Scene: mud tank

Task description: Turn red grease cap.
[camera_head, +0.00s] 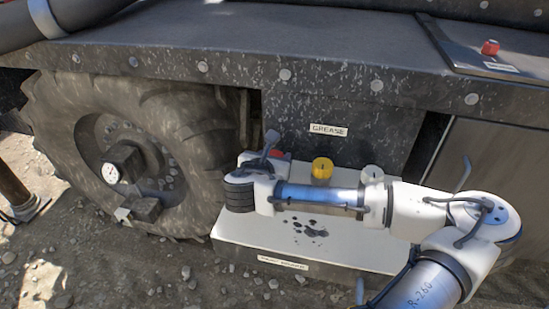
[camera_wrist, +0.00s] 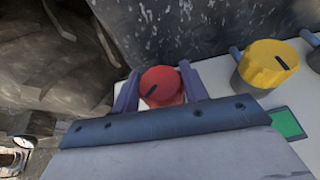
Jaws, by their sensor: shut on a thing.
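The red grease cap (camera_wrist: 162,86) is a short ribbed cylinder with a dark slot mark on its top. In the wrist view it sits between the two fingers of my gripper (camera_wrist: 161,92), which are shut on its sides. The cap stands on the pale step box (camera_head: 235,228), below the GREASE label (camera_head: 328,130).
A yellow cap (camera_head: 322,169) stands right of the red one, and a grey-white cap (camera_head: 372,174) right of that. A large muddy tire (camera_head: 190,125) is close on the left. A small red knob (camera_head: 490,47) sits on the upper right deck. Dark oil spots mark the box top.

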